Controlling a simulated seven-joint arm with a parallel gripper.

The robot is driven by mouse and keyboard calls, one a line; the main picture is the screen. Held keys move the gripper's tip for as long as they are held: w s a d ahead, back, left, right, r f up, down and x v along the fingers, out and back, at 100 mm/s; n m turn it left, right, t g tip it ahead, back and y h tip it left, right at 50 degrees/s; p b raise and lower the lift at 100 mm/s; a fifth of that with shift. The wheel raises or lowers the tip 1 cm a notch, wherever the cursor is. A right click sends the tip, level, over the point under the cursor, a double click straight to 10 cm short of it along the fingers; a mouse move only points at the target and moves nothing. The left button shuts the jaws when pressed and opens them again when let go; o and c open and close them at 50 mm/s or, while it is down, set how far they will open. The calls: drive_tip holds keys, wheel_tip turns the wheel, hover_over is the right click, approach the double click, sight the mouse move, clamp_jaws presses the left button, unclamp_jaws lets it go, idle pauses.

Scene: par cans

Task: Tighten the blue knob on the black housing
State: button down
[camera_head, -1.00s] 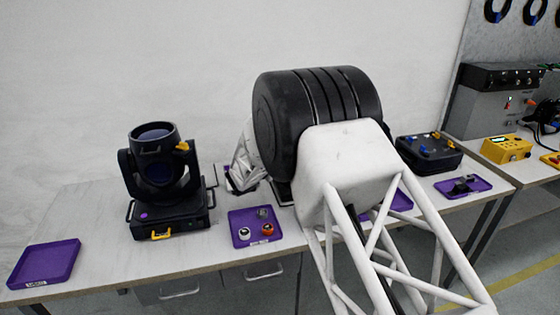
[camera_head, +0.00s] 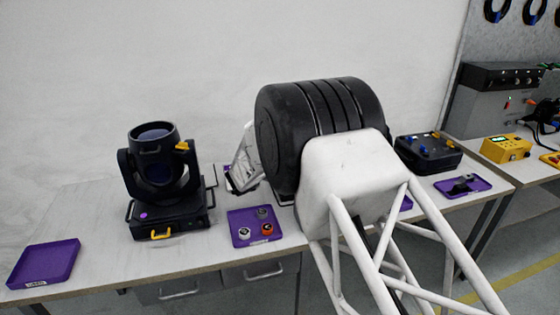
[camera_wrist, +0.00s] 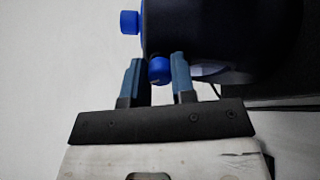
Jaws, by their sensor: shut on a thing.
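In the wrist view, my gripper (camera_wrist: 155,78) has its two blue-grey fingers on either side of a round blue knob (camera_wrist: 159,70). It is shut on this knob, at the lower edge of a large black housing (camera_wrist: 215,30). A second blue knob (camera_wrist: 130,22) sticks out from the housing's left side, apart from the fingers. In the head view, my arm covers the middle of the bench. The fingers and the held knob cannot be made out there.
On the bench stands a black moving-head lamp (camera_head: 155,215) at left. Purple trays lie at far left (camera_head: 42,264), middle (camera_head: 240,238) with small parts, and right (camera_head: 480,186). A black box with blue and yellow knobs (camera_head: 430,155) sits behind the right tray.

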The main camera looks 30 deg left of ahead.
drive_tip(key=c, duration=1.9)
unclamp_jaws()
drive_tip(key=m, duration=0.4)
drive_tip(key=shift+o, duration=0.2)
drive_tip(key=shift+s, duration=0.1)
drive_tip(key=o, duration=0.9)
drive_tip(key=shift+v, duration=3.9)
